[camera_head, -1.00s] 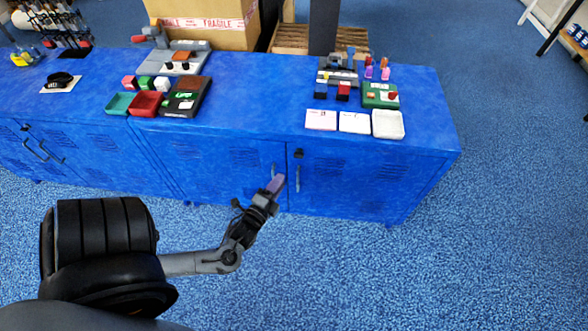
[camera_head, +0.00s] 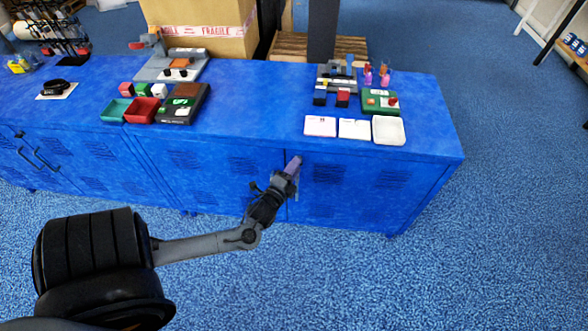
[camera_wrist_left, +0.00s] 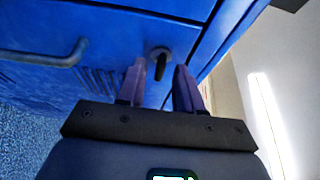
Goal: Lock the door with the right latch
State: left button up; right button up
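The right latch, a small dark knob with a short lever (camera_wrist_left: 160,62), sits on the blue cabinet front in the left wrist view. In the head view my left gripper hides it. My left gripper (camera_head: 294,164) is at the top of the seam beside the right-hand door (camera_head: 345,195). In the left wrist view, the gripper's two purple fingers (camera_wrist_left: 160,70) are apart, with the latch showing between their tips. Whether they touch it I cannot tell. A curved door handle (camera_wrist_left: 50,58) is to the left there. My right gripper is not in view.
The blue cabinet top (camera_head: 260,115) carries white trays (camera_head: 388,130), a green box (camera_head: 382,102), and red and green bins (camera_head: 141,110). Another latch (camera_head: 19,134) and door handles (camera_head: 42,160) show far left. The blue floor in front is clear.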

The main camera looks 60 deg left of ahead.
pick_arm(q)
jog(key=shift+c, duration=0.4)
grip_shut()
jog(key=n+y+b, duration=0.1)
jog(key=n+y, duration=0.2)
jog(key=n, duration=0.4)
jog(key=n+g+y+b, duration=0.1)
jog(key=n+y+b, duration=0.1)
jog(key=n, duration=0.5)
jog(key=w+f+n+g+y+b, duration=0.1)
jog(key=n+y, duration=0.2)
jog(key=n, duration=0.5)
jog(key=shift+d+y+b, duration=0.2)
jog(key=shift+y+b, duration=0.1)
jog(key=shift+b, duration=0.1)
jog(key=shift+n, duration=0.4)
